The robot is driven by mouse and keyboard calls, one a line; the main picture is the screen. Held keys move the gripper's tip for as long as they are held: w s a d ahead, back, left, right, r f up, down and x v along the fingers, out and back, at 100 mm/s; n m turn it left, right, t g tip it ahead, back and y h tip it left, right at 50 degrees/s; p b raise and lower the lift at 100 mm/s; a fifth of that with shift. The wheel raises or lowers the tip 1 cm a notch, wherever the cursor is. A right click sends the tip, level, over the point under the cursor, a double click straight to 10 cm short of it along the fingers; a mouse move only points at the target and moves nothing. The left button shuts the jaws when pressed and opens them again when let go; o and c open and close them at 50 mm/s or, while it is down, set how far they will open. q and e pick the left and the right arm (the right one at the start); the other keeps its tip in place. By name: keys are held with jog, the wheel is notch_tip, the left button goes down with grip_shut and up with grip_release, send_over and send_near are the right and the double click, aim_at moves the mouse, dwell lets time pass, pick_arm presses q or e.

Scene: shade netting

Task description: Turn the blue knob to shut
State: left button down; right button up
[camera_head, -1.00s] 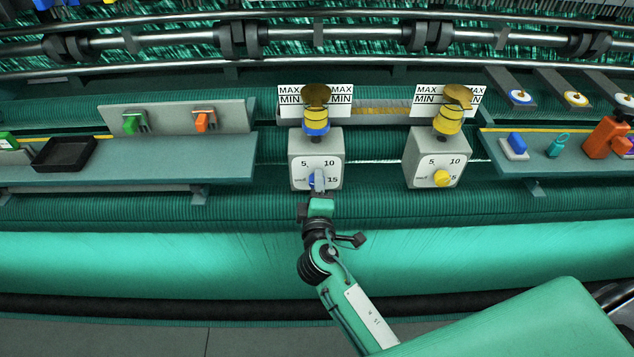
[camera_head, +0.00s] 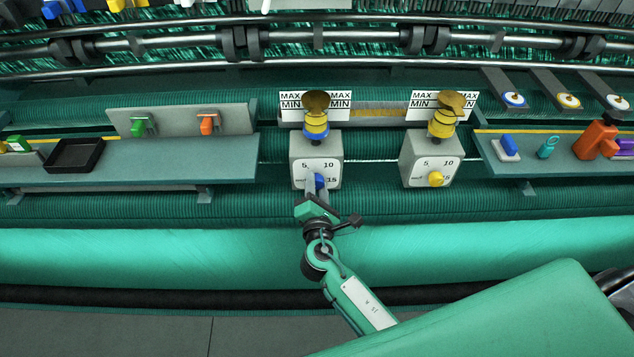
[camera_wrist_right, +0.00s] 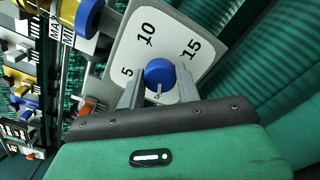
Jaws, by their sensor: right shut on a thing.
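The blue knob (camera_head: 319,181) sits low on the front dial plate of the left grey box (camera_head: 300,152), with 5, 10 and 15 marked around it. My right gripper (camera_head: 315,187) reaches it from below and is shut on it. In the right wrist view the blue knob (camera_wrist_right: 159,73) lies between the two grey fingers of the right gripper (camera_wrist_right: 158,88). A small white mark shows on the knob's near side. The "shut" label on the plate is mostly hidden by the fingers. My left gripper is out of view.
A matching box (camera_head: 415,158) with a yellow knob (camera_head: 435,179) stands to the right. Shelves flank the boxes; the left one holds a black tray (camera_head: 75,155), the right one an orange object (camera_head: 597,138). A green fabric roll (camera_head: 150,255) runs below.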

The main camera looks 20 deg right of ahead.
jog(key=shift+f+n, duration=0.1)
jog(key=shift+n, duration=0.5)
jog(key=o, duration=1)
jog(key=shift+c, duration=0.2)
jog(key=b+v, duration=0.5)
jog(key=v, duration=0.8)
jog(key=shift+s, duration=0.4)
jog(key=shift+a, duration=0.1)
